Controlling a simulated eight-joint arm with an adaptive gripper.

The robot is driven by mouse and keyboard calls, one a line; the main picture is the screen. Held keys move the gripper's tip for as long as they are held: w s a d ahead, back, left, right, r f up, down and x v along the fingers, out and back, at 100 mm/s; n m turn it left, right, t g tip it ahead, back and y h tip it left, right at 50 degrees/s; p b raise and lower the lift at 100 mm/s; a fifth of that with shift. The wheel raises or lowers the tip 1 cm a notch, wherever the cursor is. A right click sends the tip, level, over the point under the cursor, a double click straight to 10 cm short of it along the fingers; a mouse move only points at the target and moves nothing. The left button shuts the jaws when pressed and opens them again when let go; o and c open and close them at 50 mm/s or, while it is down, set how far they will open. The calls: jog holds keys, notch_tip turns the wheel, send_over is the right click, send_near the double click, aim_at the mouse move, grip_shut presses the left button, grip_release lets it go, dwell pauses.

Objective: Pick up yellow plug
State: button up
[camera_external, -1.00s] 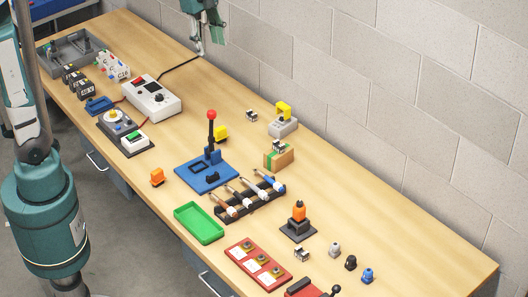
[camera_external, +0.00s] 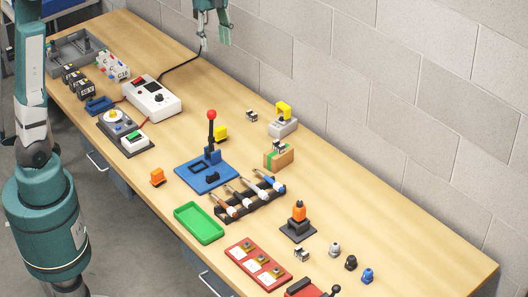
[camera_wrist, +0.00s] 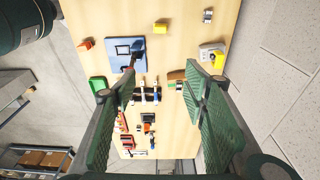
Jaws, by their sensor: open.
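A yellow plug-like block (camera_external: 221,133) stands on the table just behind the blue lever base. In the wrist view the yellow block (camera_wrist: 160,27) lies near the top, with bare wood around it. A second yellow piece (camera_external: 283,110) sits on a grey block (camera_external: 283,127) near the wall; it also shows in the wrist view (camera_wrist: 216,50). I cannot tell for sure which is called the plug. My gripper (camera_external: 214,42) is open and empty, high above the table's far side, away from both. Its spread fingers (camera_wrist: 152,82) frame the wrist view.
A blue base (camera_external: 196,174) carries a tall red-knobbed lever (camera_external: 211,116) next to the yellow block. A cardboard box (camera_external: 279,158), tool rack (camera_external: 250,201), green tray (camera_external: 199,223) and orange block (camera_external: 157,177) stand nearby. The block wall (camera_external: 400,90) borders the table's far edge.

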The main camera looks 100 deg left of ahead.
send_over(219, 128)
jog(key=f, duration=3.2)
jog(key=shift+s+a, duration=0.15)
jog(key=shift+a, duration=0.25)
jog(key=shift+d+f, duration=0.15)
jog(key=shift+f, duration=1.1)
jog(key=shift+w+d+f, duration=0.1)
jog(key=shift+w+f, duration=0.05)
jog(key=shift+f, duration=0.7)
jog(key=shift+w+d+f, duration=0.1)
jog(key=shift+f, duration=0.75)
jog(key=shift+w+d+f, duration=0.1)
jog(key=shift+w+f, duration=0.05)
jog(key=shift+f, duration=0.7)
jog(key=shift+c, duration=0.5)
jog(key=c, duration=0.7)
